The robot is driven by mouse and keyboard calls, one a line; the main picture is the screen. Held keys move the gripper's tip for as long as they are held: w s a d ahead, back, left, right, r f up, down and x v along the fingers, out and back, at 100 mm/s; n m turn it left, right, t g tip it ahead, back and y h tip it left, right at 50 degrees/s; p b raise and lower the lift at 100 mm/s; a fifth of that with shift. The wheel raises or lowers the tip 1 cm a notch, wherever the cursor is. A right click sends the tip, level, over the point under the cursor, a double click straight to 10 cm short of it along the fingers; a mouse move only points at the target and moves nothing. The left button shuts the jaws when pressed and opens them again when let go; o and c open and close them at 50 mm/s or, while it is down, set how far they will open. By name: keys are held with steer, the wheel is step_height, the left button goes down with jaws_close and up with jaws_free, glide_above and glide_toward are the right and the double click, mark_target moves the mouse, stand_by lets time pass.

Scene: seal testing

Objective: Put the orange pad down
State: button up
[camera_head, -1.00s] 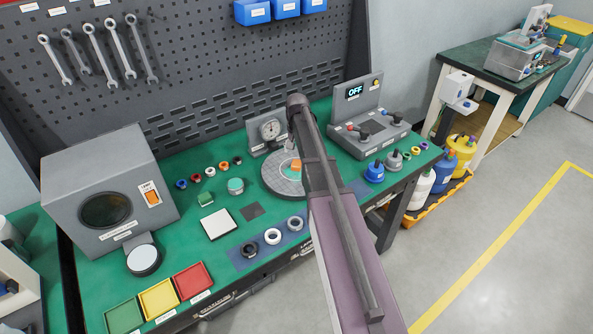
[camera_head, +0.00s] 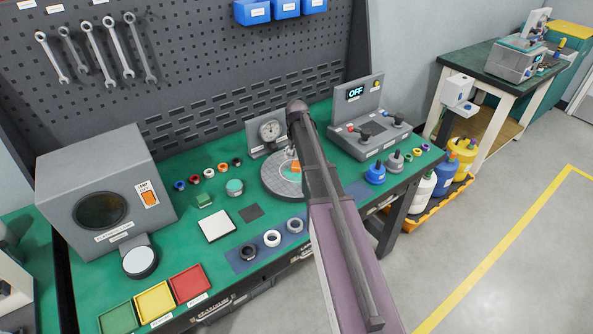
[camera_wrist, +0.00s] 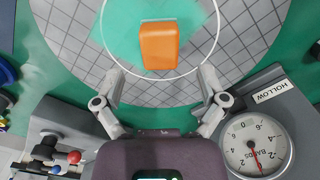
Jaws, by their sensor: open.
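The orange pad (camera_wrist: 158,46) is a small rounded block. In the wrist view it lies over a teal patch (camera_wrist: 120,30) inside a white ring on the round grey gridded plate (camera_wrist: 75,45). My gripper (camera_wrist: 159,76) is open, its two fingers spread apart below the pad in the picture, with nothing between the tips. In the head view the pad (camera_head: 295,167) shows as a small orange spot on the round plate (camera_head: 273,181), beside my arm. My arm hides part of the plate and most of the gripper there.
A dial gauge (camera_head: 269,131) stands behind the plate, close to my gripper in the wrist view (camera_wrist: 257,146). A control box reading OFF (camera_head: 365,118) stands to the right. Rings, a white tile (camera_head: 216,225) and colored trays (camera_head: 155,302) occupy the bench to the left.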

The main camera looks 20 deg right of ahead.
mark_target(297, 162)
steer(key=shift+f+b, duration=1.45)
steer(key=shift+f, duration=0.25)
jaws_close()
steer(key=shift+r, duration=0.2)
step_height(297, 162, up, 3)
steer(key=p, duration=0.3)
steer(key=shift+r+p, duration=0.15)
steer(key=shift+p, duration=0.25)
steer(key=s+a+r+p, duration=0.1)
steer(key=s+a, duration=0.2)
steer(key=s, duration=1.2)
steer(key=shift+s+r, duration=0.2)
steer(key=shift+s, duration=0.15)
steer(key=shift+a, duration=0.1)
